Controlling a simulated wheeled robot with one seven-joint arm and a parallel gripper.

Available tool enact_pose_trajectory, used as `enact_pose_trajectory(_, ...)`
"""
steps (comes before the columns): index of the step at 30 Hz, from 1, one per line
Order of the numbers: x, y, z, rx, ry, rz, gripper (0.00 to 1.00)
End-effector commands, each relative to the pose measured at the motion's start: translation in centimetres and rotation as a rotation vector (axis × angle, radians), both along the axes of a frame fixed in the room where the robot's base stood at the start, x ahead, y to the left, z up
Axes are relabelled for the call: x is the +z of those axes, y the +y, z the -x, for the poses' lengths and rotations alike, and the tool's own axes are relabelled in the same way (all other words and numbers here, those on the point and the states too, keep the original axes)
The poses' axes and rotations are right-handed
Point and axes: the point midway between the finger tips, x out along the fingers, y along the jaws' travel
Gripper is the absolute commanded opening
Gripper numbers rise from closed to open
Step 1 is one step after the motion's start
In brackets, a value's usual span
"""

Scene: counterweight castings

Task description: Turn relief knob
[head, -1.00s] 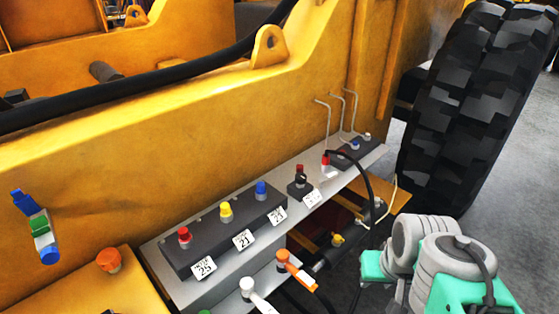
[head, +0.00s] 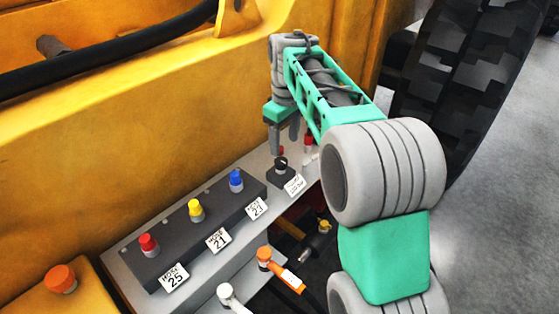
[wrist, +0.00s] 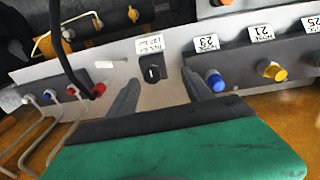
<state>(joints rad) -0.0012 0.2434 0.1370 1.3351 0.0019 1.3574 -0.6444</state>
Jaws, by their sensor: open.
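The relief knob is a small black knob (head: 281,165) on a dark square base with a white label, on the grey panel ledge. In the wrist view the knob (wrist: 152,72) shows a pale mark and lies between and just past the fingertips. My gripper (head: 285,145) is open and empty, its two grey fingers pointing down above and behind the knob in the head view. It also shows in the wrist view (wrist: 161,78). No finger visibly touches the knob.
Red (head: 148,245), yellow (head: 195,210) and blue (head: 236,180) capped fittings stand on a dark block left of the knob. Orange (head: 266,258) and white (head: 228,294) handles sit below. A black hose (wrist: 62,50) and red fitting (wrist: 98,90) are close beside the gripper.

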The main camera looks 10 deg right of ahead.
Motion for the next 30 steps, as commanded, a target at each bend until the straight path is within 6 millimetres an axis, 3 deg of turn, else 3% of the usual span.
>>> enact_pose_trajectory(1,-1.5,0.0,-2.0,0.05,0.024,0.003,0.59)
enact_pose_trajectory(3,-2.4,-0.1,-3.7,0.112,0.048,0.005,0.59)
enact_pose_trajectory(7,-3.3,-0.2,-5.2,0.175,0.068,0.006,0.59)
enact_pose_trajectory(11,-4.6,-0.2,-5.4,0.185,0.074,0.006,0.59)
enact_pose_trajectory(21,-10.3,-0.2,-5.3,0.182,0.07,0.005,0.59)
enact_pose_trajectory(30,-11.1,-0.2,-5.4,0.181,0.068,0.005,0.59)
